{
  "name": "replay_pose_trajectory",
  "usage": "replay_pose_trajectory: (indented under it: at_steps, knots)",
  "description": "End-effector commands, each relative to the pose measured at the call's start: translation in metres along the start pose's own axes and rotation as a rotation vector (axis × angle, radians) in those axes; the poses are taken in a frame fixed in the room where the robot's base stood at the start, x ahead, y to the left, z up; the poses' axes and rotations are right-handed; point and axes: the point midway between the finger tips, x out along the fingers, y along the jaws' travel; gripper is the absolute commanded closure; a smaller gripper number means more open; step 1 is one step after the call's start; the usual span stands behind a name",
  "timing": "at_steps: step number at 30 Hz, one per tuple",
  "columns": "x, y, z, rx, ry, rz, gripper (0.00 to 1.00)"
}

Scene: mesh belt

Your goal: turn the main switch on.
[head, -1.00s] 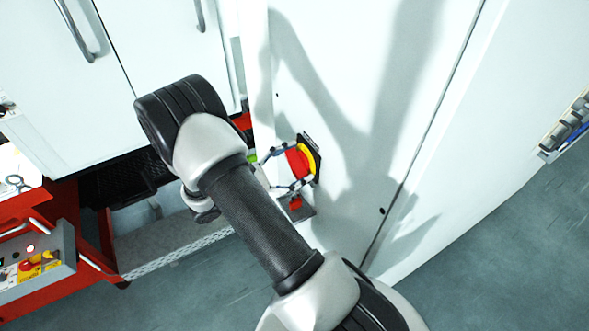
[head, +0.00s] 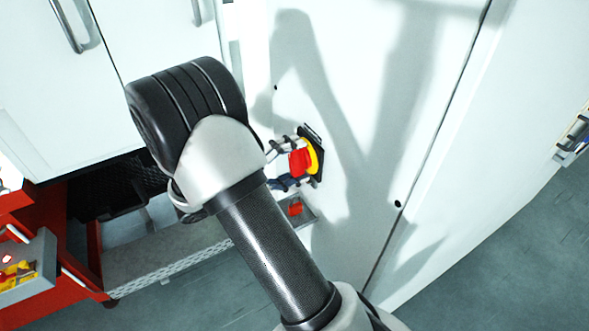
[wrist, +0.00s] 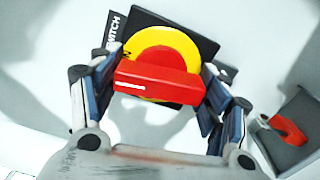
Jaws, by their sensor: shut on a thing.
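The main switch has a red handle (wrist: 160,82) on a yellow disc (wrist: 163,45), set on a black plate (wrist: 203,40) on the white panel. A dark label beside it reads "SWITCH". In the wrist view the handle lies crosswise, tilted slightly down to the right, with a white mark at its left end. My gripper (wrist: 163,88) is shut on the handle, one finger at each end. In the head view the red handle (head: 299,162) shows between the fingers of my gripper (head: 290,164); my arm hides part of the wrist.
A grey box with a red part (wrist: 288,129) sits lower right of the switch in the wrist view. White cabinet doors (head: 150,40) with handles are upper left. Floor is clear at lower right.

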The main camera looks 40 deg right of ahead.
Motion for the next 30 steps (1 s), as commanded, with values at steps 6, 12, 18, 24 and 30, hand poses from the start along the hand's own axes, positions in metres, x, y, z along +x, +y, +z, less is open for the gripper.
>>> replay_pose_trajectory:
  at_steps: [6, 12, 18, 24, 30]
  knots:
    - [0.0002, -0.0028, -0.0002, 0.114, 0.0, -0.001, 0.54]
    - [0.0002, -0.0015, 0.0001, 0.168, 0.0, -0.001, 0.54]
    - [0.0002, -0.0006, 0.0002, 0.188, 0.0, -0.001, 0.54]
    - [0.0002, -0.0002, 0.0002, 0.189, 0.0, -0.001, 0.54]
    - [0.0002, -0.0002, 0.0001, 0.189, 0.0, -0.001, 0.26]
